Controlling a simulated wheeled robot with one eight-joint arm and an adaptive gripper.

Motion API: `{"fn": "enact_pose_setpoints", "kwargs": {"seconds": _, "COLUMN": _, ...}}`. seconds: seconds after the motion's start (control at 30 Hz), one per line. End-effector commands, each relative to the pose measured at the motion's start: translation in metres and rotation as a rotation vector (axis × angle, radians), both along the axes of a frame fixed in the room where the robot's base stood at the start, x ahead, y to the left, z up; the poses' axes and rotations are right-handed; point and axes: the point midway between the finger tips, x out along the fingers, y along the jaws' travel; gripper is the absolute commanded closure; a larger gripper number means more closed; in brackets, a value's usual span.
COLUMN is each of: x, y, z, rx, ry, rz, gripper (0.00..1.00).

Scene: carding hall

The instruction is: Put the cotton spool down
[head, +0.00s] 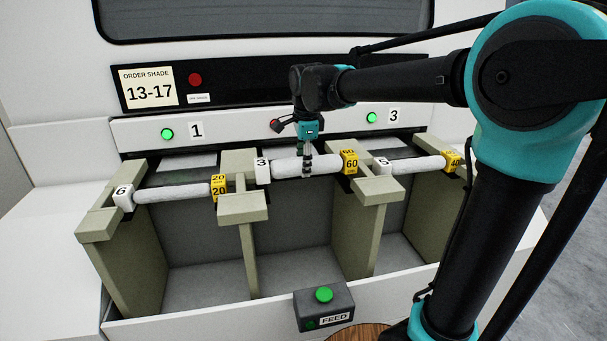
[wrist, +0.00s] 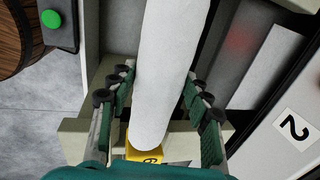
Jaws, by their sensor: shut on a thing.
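The cotton spool (head: 288,167) is a thick white roll with a white end block marked 3 (head: 262,170) and a yellow end block marked 60 (head: 350,161). My gripper (head: 307,168) reaches down from above and is shut on the spool near its middle. In the wrist view the white roll (wrist: 163,75) runs between the two green-padded fingers, with part of the yellow block (wrist: 145,153) at its lower end. The spool lies level across the middle bay, at the tops of the two olive posts (head: 243,208) (head: 367,196). I cannot tell whether its ends touch them.
A thinner roll (head: 172,194) with blocks 6 and 20 spans the left bay. A FEED button box (head: 323,305) stands in front. The panel behind has a sign (head: 149,86) reading ORDER SHADE 13-17.

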Motion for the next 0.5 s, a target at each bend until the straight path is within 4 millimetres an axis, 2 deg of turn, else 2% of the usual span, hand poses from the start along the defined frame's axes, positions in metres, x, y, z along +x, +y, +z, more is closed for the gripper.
{"fn": "enact_pose_setpoints", "kwargs": {"seconds": 0.3, "x": 0.000, "y": 0.000, "z": -0.036, "rx": 0.000, "ry": 0.000, "rz": 0.000, "gripper": 0.86}}
{"fn": "enact_pose_setpoints", "kwargs": {"seconds": 0.5, "x": 0.000, "y": 0.000, "z": -0.039, "rx": 0.000, "ry": 0.000, "rz": 0.000, "gripper": 0.86}}
